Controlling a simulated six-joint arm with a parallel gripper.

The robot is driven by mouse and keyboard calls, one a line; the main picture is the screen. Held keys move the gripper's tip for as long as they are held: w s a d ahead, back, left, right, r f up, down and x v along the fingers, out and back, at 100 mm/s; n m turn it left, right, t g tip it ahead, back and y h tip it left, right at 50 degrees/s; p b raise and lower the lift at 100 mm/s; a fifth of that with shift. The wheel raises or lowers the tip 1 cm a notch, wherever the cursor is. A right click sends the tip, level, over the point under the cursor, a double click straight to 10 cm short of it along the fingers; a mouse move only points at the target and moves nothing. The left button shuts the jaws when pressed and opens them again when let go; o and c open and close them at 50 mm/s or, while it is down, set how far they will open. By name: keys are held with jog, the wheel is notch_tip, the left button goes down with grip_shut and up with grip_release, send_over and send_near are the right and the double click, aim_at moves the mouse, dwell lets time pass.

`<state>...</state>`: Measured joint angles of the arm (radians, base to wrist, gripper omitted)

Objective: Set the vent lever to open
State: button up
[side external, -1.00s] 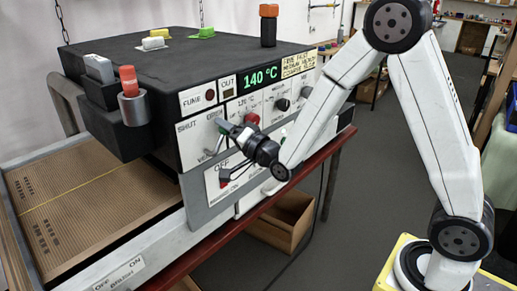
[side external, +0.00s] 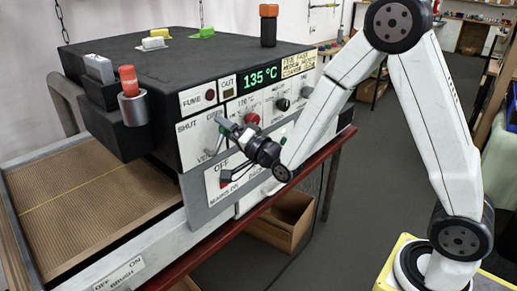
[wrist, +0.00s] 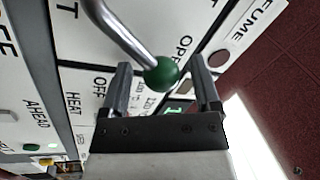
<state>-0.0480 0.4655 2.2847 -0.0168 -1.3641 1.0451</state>
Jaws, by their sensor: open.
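The vent lever (wrist: 118,30) is a bent metal rod ending in a green ball knob (wrist: 161,74) in the wrist view. The knob lies between the two fingers of my gripper (wrist: 160,66), near the OPEN lettering (wrist: 184,46). The fingers are apart, with a visible gap on each side of the knob. In the side view my gripper (side external: 222,124) is at the upper left of the front panel, by the SHUT and OPEN labels. My gripper and wrist partly hide the lever there.
The dryer's display (side external: 260,78) reads 135 °C. Knobs and a red-knobbed lever (side external: 251,118) sit right of my gripper. A belt (side external: 90,190) runs out at left. A cardboard box (side external: 282,222) stands under the dryer.

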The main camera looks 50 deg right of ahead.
jog(key=v, duration=0.7)
jog(key=shift+s, duration=0.3)
dwell(0.3)
jog(key=s+d+f+n+g+h, duration=0.15)
jog(key=s+f+n+g, duration=0.25)
jog(key=f+n+g, duration=0.45)
jog(key=s+f+n+g, duration=0.2)
jog(key=s+g, duration=0.7)
jog(key=s, duration=0.1)
jog(key=shift+s+d+f+n, duration=0.2)
jog(key=shift+d+n, duration=0.15)
